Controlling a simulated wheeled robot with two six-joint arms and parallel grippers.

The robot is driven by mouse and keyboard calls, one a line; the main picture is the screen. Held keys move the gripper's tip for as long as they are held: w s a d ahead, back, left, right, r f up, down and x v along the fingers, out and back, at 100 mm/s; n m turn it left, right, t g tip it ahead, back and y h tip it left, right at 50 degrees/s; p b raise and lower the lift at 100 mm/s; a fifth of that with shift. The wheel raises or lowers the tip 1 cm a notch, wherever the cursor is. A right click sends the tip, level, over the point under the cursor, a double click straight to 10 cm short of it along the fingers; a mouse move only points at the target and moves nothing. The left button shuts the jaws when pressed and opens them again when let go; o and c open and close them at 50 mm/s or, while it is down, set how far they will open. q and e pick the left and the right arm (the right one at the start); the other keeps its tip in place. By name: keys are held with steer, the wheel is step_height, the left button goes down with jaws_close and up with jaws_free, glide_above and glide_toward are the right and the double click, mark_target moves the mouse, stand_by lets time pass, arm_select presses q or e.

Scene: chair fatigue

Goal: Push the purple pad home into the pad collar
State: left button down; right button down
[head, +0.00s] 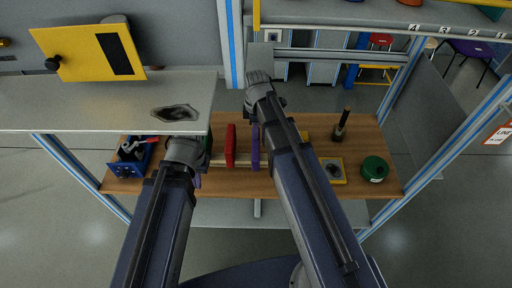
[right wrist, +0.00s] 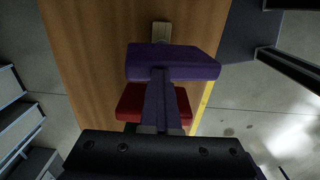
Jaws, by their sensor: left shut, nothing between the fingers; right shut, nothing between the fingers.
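The purple pad (head: 255,158) stands upright on the wooden bench, partly hidden by my right arm. It also shows in the right wrist view (right wrist: 190,64). A red pad (head: 230,146) stands beside it to the left, apart from it. A pale wooden bar (head: 219,163) runs near the bottom of both pads. I cannot pick out the pad collar with certainty. My right gripper (right wrist: 158,74) is shut and empty, its fingers overlapping the purple pad in the wrist view; contact is unclear. My left gripper (head: 183,148) is shut and empty, left of the red pad.
A blue bin (head: 131,164) stands at the bench's left. A yellow plate with a dark round centre (head: 332,170), a green round part (head: 375,168) and a dark upright tool (head: 341,125) stand at the right.

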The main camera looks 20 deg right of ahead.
steer(key=shift+r+p, duration=0.65)
steer(key=shift+p, duration=0.4)
steer(key=shift+s+r+p, duration=0.1)
steer(key=shift+r+p, duration=0.6)
steer(key=shift+r, duration=0.1)
steer(key=shift+r+p, duration=0.35)
steer(key=shift+w+d+f, duration=0.1)
steer(key=shift+w, duration=0.1)
steer(key=c, duration=1.6)
jaws_free()
steer(key=c, duration=1.1)
jaws_free()
